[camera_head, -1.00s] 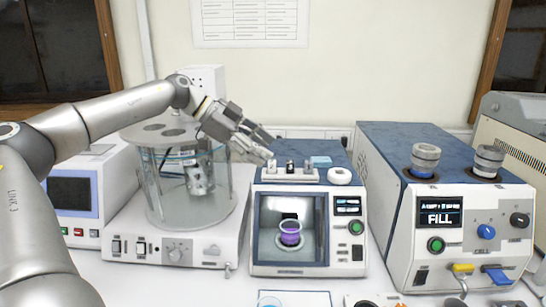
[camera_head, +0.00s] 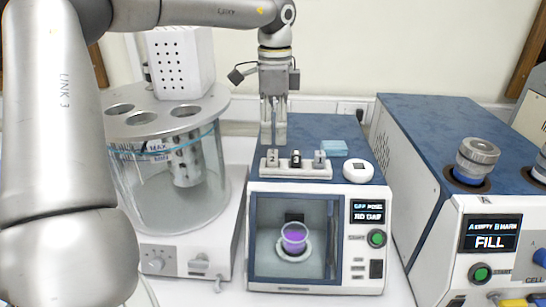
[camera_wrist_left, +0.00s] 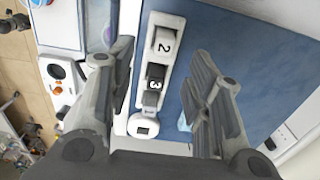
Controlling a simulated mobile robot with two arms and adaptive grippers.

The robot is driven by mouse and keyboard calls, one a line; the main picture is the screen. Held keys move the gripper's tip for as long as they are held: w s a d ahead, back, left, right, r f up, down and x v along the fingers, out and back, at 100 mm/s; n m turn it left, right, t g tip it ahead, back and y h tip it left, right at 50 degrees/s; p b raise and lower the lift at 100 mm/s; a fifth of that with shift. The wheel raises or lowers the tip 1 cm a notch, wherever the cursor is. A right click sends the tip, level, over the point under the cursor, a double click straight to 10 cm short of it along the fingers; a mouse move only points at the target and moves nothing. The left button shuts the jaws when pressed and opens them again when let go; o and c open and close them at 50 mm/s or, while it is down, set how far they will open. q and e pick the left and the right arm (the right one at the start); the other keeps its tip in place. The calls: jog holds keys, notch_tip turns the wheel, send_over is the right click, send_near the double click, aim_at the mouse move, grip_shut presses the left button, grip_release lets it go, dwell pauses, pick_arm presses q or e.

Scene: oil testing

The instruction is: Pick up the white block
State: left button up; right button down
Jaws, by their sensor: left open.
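The white block (camera_head: 272,158), marked 2, sits at the left end of a white holder (camera_head: 318,172) on top of the small test device. In the left wrist view the white block (camera_wrist_left: 164,44) shows between my fingers. A black block (camera_head: 296,158), marked 3, and a grey block (camera_head: 319,159) stand beside it in the same holder. My left gripper (camera_head: 273,142) points straight down, open and empty, with its fingertips close above or just behind the white block; the exact gap is hard to tell. My right gripper is not in view.
A light blue pad (camera_head: 334,148) and a round white piece (camera_head: 358,170) lie right of the holder. A purple cup (camera_head: 294,238) stands inside the device. A glass bath (camera_head: 165,200) stands at left, and the FILL machine (camera_head: 440,170) at right.

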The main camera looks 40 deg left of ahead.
aim_at(273, 151)
pick_arm(q)
jog(key=shift+a+f, duration=0.1)
jog(key=shift+f, duration=0.45)
jog(key=shift+w+f, duration=0.15)
jog(key=shift+f, duration=0.1)
notch_tip(273, 151, down, 4)
jog(key=shift+a+f+p, duration=0.1)
jog(key=shift+a+p, duration=0.05)
jog(key=shift+p, duration=1.05)
jog(key=shift+a+f, duration=0.1)
jog(key=shift+f, duration=0.4)
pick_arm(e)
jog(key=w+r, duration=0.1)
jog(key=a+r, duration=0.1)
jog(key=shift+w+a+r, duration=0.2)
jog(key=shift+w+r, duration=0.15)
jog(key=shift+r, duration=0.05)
pick_arm(q)
jog(key=shift+r, duration=0.1)
jog(key=c, duration=1)
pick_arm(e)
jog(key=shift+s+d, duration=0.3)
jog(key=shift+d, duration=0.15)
